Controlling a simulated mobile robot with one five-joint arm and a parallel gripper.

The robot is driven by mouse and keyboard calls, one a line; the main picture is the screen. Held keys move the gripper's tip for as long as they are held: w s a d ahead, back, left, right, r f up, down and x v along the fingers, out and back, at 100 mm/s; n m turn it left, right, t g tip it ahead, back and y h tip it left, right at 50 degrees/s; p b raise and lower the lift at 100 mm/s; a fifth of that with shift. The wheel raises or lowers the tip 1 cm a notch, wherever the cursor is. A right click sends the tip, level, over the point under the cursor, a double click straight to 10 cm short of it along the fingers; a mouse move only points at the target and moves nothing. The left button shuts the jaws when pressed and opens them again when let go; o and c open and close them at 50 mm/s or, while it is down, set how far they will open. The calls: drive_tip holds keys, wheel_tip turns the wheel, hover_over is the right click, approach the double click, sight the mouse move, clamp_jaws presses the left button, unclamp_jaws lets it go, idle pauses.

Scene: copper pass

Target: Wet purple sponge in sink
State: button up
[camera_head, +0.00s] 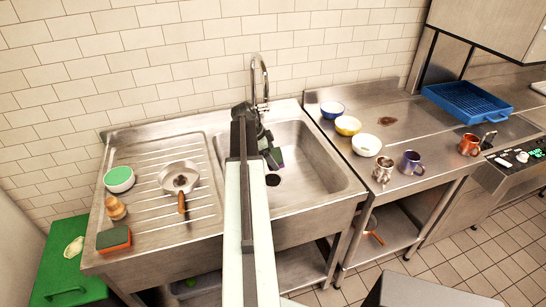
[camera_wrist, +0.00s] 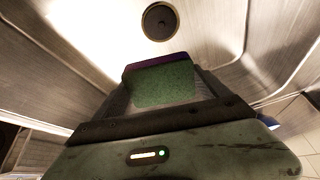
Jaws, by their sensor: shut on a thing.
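My gripper (camera_wrist: 165,100) is shut on the purple sponge (camera_wrist: 160,84), which shows a green scouring face and a purple edge in the wrist view. In the head view the gripper (camera_head: 271,150) reaches over the steel sink (camera_head: 325,178), and the sponge is small and partly hidden by my arm. The sponge is held in the basin area, near the round dark drain (camera_head: 272,180). The drain also shows beyond the sponge in the wrist view (camera_wrist: 160,21). The chrome tap (camera_head: 260,82) rises behind my gripper. I cannot tell whether water runs or whether the sponge is wet.
The left drainboard (camera_head: 150,200) holds a pan (camera_head: 178,172), a green-and-white bowl (camera_head: 118,178), a brown brush-like item (camera_head: 115,208) and an orange-and-green sponge (camera_head: 114,238). The right counter holds several bowls, mugs and a blue tray (camera_head: 466,103). A green bin (camera_head: 65,260) stands left.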

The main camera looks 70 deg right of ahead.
wheel_tip(320, 180, down, 5)
drive_tip(key=b, duration=0.4)
drive_tip(key=shift+f, duration=0.15)
